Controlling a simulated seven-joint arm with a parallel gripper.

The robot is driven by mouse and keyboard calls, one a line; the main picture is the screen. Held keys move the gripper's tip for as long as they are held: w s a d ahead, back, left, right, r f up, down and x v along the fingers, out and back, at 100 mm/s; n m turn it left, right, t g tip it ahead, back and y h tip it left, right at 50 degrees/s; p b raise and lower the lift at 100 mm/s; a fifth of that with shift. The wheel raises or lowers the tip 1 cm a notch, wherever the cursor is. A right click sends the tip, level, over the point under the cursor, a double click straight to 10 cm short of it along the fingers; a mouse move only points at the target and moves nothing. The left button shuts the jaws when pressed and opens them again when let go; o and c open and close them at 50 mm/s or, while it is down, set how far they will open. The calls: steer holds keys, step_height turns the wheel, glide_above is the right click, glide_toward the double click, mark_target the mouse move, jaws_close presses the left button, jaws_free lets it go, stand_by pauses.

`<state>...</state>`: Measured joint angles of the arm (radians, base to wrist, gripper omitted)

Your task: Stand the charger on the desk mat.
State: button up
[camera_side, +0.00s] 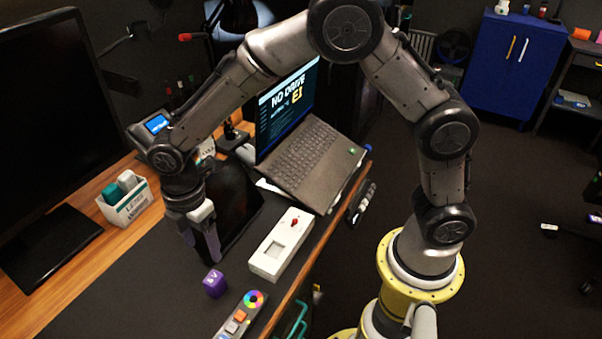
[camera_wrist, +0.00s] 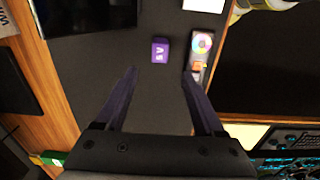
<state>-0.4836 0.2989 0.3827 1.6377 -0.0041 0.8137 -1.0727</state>
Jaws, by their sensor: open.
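The charger, a small purple block with "5V" in white (camera_side: 215,283), rests on the dark grey desk mat (camera_side: 130,275). In the wrist view the charger (camera_wrist: 160,50) is ahead of my gripper's fingertips, roughly centred between their lines, with its lettering turned sideways. I cannot tell whether the charger stands or lies on a side. My gripper (camera_wrist: 158,73) is open and empty, with its two dark purple fingers apart. In the side view my gripper (camera_side: 205,250) is above the mat, just behind the charger and not visibly touching it.
A grey panel with a colour wheel (camera_side: 243,313) is close to the charger's right. A white box with a red knob (camera_side: 281,245) and a laptop (camera_side: 310,160) are farther back. A black flat object (camera_side: 240,200) is behind my gripper. The mat left of the charger is clear.

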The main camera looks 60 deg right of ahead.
steer(key=s+d+r+m+t, duration=0.4)
steer(key=s+d+r+m, duration=0.85)
steer(key=d+r, duration=0.4)
steer(key=s+d+m+t, duration=0.1)
steer(key=s+d+m, duration=0.2)
steer(key=s, duration=0.6)
steer(key=shift+d+m, duration=0.15)
steer(key=shift+m, duration=1)
